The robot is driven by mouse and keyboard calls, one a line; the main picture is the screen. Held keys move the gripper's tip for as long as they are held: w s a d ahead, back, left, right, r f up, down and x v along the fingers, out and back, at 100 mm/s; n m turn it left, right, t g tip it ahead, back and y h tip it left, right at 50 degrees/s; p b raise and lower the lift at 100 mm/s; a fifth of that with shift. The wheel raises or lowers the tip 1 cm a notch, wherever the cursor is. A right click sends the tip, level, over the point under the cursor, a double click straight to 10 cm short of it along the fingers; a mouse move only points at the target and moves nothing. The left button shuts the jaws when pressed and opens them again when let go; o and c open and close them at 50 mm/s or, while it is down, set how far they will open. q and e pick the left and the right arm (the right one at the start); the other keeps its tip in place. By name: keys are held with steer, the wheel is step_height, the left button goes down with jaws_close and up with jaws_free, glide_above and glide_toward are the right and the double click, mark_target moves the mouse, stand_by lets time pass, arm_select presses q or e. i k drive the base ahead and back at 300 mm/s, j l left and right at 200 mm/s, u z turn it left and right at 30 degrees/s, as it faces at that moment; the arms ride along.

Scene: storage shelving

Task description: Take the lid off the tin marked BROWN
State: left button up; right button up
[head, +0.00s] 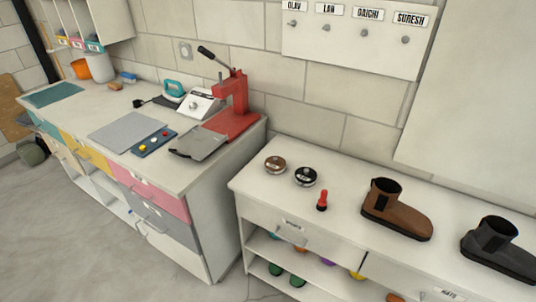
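Two small round tins stand side by side near the left end of the low white bench (340,218). The left tin (275,165) has a brown top with a pale label, too small to read. The right tin (305,177) has a black top with a pale label, also too small to read. Both look covered, though I cannot make out a separate lid edge. Neither of my grippers is in view.
A brown boot (397,212) and a dark grey boot (500,247) stand to the right on the bench. A red-handled tool (322,200) is in front of the tins. A red press (235,106) stands on the taller counter (102,102) at left.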

mark_target(273, 162)
steer(key=i+j+z, duration=0.2)
steer(key=i+j, duration=0.5)
